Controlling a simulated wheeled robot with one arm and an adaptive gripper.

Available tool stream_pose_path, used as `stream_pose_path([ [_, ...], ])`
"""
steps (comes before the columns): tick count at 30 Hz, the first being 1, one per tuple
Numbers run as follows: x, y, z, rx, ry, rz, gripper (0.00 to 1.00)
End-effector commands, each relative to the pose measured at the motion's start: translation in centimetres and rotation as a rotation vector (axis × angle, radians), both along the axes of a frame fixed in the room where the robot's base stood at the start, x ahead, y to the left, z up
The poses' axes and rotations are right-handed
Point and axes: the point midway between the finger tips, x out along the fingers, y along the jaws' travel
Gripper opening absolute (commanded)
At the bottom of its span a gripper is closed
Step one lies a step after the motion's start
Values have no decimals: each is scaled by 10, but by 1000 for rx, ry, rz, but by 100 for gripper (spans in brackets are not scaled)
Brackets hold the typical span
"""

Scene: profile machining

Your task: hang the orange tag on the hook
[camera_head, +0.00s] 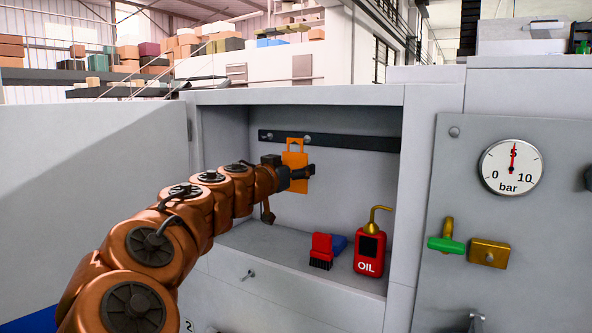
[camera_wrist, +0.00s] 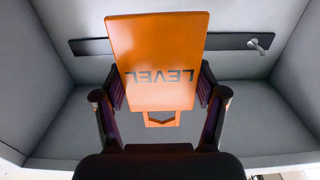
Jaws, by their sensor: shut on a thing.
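The orange tag (camera_head: 294,180) is a flat plate with an open handle loop at its top, upright inside the recessed cabinet. In the wrist view the tag (camera_wrist: 157,50) shows the word LEVEL upside down, with its loop at the lower edge. My gripper (camera_head: 300,172) is shut on the tag's body, one finger on each side in the wrist view. A hook (camera_head: 307,139) on the black rail shows just right of the loop; one hook (camera_wrist: 258,44) shows right of the tag in the wrist view. I cannot tell whether the loop touches a hook.
The black rail (camera_head: 355,142) runs along the cabinet's back wall, with another peg at its left. A red oil can (camera_head: 369,252) and a red brush (camera_head: 321,251) stand on the cabinet floor. A pressure gauge (camera_head: 511,167) and green-handled valve (camera_head: 446,244) are on the right panel.

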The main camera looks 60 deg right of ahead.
Motion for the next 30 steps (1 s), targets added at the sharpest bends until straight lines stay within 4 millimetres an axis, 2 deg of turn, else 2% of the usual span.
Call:
stream_pose_path([
  [14,-1,1,1,0,0,0,47],
  [30,-1,1,13,0,-1,0,47],
])
